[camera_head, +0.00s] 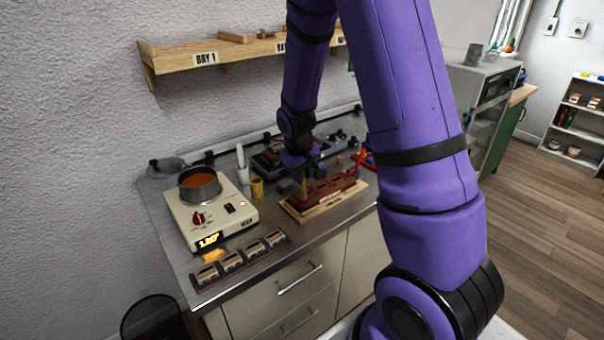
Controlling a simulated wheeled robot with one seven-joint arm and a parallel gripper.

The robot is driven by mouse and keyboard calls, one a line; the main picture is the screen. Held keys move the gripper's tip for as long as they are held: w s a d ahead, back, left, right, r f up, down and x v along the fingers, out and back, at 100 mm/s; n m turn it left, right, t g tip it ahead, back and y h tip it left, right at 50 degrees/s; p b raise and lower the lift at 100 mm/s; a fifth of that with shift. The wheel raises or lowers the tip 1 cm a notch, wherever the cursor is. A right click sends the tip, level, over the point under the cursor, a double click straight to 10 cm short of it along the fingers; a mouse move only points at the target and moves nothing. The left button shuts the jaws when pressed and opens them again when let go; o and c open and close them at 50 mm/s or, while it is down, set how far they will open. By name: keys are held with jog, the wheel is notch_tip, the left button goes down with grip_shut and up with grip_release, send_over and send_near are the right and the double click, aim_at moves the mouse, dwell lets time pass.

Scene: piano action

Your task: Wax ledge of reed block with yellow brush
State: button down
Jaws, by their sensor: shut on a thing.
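The reed block (328,191) is a long reddish-brown block on a pale wooden board (302,216), at the right of the bench. My gripper (303,172) is above the left end of the block, pointing down, small and dark in this view. It is shut on a slim yellow thing (304,186), which looks like the yellow brush and hangs down close to the block. I cannot tell whether its tip touches the ledge. My gripper's fingers are hard to make out.
A cream hot plate (233,219) carries a pot (199,185) of orange-brown liquid. A yellow cup (257,187) and a white bottle (241,165) stand left of the block. A rack of small tins (233,262) lies at the front. A shelf (235,50) overhangs the back.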

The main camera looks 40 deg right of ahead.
jog(key=shift+f, duration=0.55)
jog(key=shift+w+d+r, duration=0.1)
jog(key=shift+d, duration=1.45)
jog(key=shift+d, duration=0.1)
jog(key=shift+d, duration=1.5)
jog(key=d, duration=0.3)
jog(key=shift+d, duration=0.1)
